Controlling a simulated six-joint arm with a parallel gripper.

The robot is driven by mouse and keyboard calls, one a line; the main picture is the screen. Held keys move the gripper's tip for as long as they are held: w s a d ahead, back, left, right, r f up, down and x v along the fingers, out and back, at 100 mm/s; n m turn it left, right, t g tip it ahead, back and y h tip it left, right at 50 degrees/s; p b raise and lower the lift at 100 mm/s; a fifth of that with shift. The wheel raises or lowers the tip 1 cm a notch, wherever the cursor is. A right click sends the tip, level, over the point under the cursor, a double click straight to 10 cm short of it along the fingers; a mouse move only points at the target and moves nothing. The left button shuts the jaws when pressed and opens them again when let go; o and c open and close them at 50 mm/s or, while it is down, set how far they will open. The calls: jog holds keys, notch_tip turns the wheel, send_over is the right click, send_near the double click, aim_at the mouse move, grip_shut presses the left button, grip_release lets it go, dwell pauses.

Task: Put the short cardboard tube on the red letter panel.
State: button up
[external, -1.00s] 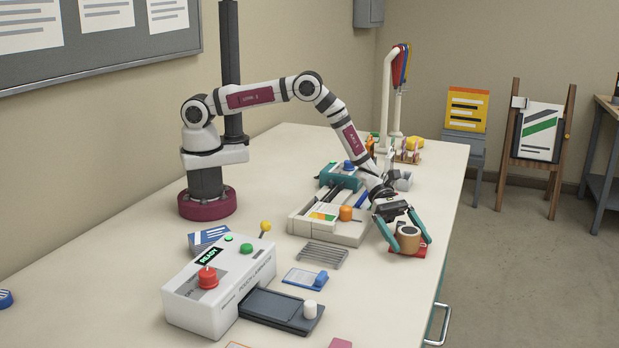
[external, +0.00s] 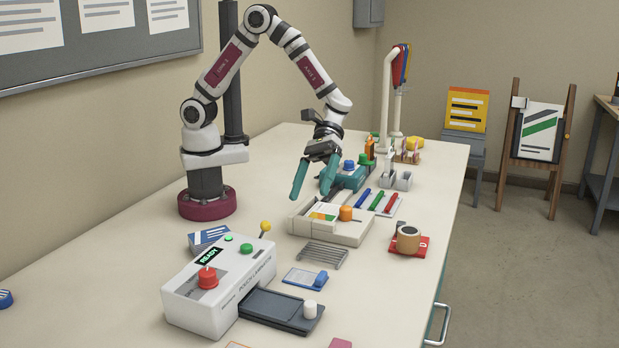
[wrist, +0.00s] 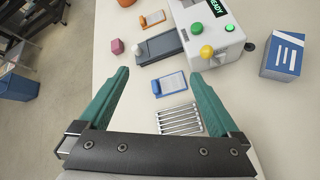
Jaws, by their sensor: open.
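The short cardboard tube (external: 408,239) stands upright on the red letter panel (external: 423,246) near the right edge of the table. The red panel shows around the tube's foot. My gripper (external: 315,182) is open and empty, raised above the tray area, to the left of the tube and well apart from it. In the wrist view my gripper's green fingers (wrist: 158,100) are spread with nothing between them. The tube and the red panel do not show in the wrist view.
A white laminator (external: 220,288) with a grey tray (external: 275,312) stands in front. A cream tray (external: 345,236) holds cards and an orange knob piece. A wire rack (external: 322,255) and a blue-and-white card (external: 300,278) lie nearby. Pens lie behind the cream tray.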

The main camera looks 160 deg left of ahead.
jog(key=s+d+r+m+g+y, duration=0.1)
jog(key=s+d+r+m+g, duration=0.25)
jog(key=s+d+m, duration=0.35)
jog(key=s+d+r+m+g+y, duration=0.1)
jog(key=s+d+r+m+g, duration=0.1)
jog(key=s+d+m+g, duration=0.5)
jog(key=s+m+t+y, duration=0.2)
jog(key=s+m+y, duration=0.5)
jog(key=m, duration=0.6)
jog(key=shift+s+d+r, duration=0.2)
jog(key=shift+s+r, duration=0.1)
jog(key=shift+s, duration=0.65)
